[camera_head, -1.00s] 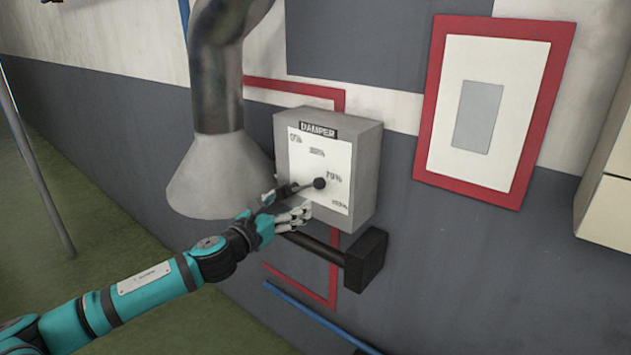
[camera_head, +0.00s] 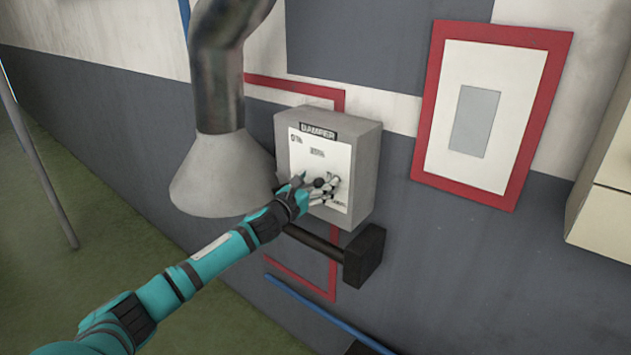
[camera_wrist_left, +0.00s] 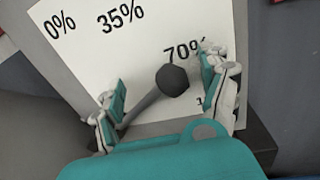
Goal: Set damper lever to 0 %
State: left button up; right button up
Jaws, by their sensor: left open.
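The grey damper box (camera_head: 365,150) is on the wall, with a white scale plate (camera_head: 340,158) marked 0%, 35%, 70% and a partly hidden lowest mark. The damper lever has a dark round knob (camera_head: 318,183); in the left wrist view the knob (camera_wrist_left: 172,80) sits near the 70% mark, its thin rod running down left. My left gripper (camera_head: 320,188) is at the plate, fingers either side of the knob. In the left wrist view the left gripper (camera_wrist_left: 163,92) is open, with gaps between both fingers and the knob. The right gripper is not in view.
A dark block on a bar (camera_head: 364,257) sticks out just below the box. A metal duct with a flared hood (camera_head: 222,175) hangs left of it. A red-framed panel (camera_head: 428,160) is on the wall at right. Pale cabinets (camera_head: 605,215) stand at far right.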

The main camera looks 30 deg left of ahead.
pick_arm(q)
jog(key=shift+d, duration=0.15)
jog(key=c, duration=1.6)
grip_shut()
